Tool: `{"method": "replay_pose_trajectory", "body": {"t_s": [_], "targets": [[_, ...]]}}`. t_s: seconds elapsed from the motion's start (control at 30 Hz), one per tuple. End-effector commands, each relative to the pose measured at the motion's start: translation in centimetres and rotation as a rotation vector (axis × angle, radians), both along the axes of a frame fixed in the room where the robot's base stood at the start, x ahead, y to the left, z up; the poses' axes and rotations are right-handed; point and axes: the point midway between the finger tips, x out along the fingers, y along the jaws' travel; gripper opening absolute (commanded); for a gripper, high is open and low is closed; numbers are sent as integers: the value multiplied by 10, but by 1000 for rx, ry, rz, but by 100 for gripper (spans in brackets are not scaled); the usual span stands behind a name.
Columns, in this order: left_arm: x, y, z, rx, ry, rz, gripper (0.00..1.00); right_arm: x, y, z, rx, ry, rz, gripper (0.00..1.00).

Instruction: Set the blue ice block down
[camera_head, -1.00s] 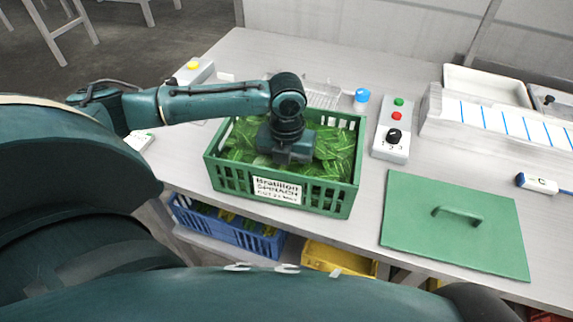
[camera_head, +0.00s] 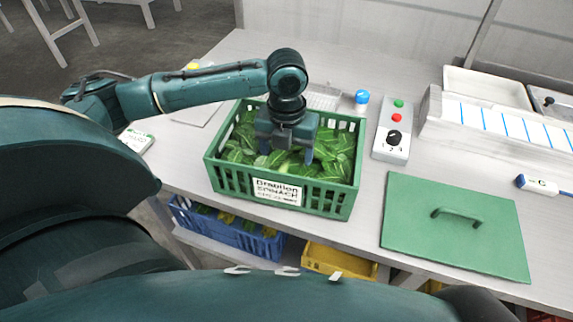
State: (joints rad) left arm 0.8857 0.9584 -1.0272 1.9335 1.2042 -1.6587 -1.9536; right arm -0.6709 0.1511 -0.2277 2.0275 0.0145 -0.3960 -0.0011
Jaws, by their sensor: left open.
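My left gripper (camera_head: 286,155) is open above the leaves in the green crate. Its fingers point down, and a bluish fingertip shows at its right side. The green crate (camera_head: 285,192) stands on the bench, full of spinach leaves (camera_head: 335,152), with a white label on its front. I cannot make out the blue ice block; no block shows between the fingers, and the gripper hides part of the leaves. My right gripper is not in view.
A green lid (camera_head: 455,225) with a handle lies flat to the right of the crate. A control box (camera_head: 392,143) with buttons and a knob and a blue-capped bottle (camera_head: 361,100) stand behind. A blue crate (camera_head: 236,233) and a yellow crate (camera_head: 338,262) are below the bench.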

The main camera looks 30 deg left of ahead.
Motion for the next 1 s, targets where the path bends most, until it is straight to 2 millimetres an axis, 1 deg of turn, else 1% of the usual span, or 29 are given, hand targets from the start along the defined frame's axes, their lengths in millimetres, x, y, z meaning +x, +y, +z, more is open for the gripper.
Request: {"method": "replay_pose_trajectory", "body": {"t_s": [0.03,0.2,0.3,0.4,0.53,1.0], "targets": [[1,0,13,-1,-4,-1,71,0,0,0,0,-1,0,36],[1,0,47,-1,-3,0,71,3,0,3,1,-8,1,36],[0,0,61,-1,-1,0,71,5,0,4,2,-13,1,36],[0,0,70,0,-1,0,71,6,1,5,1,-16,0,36],[0,0,75,0,1,1,71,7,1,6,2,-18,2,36],[0,0,74,0,1,1,71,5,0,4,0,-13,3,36]]}}
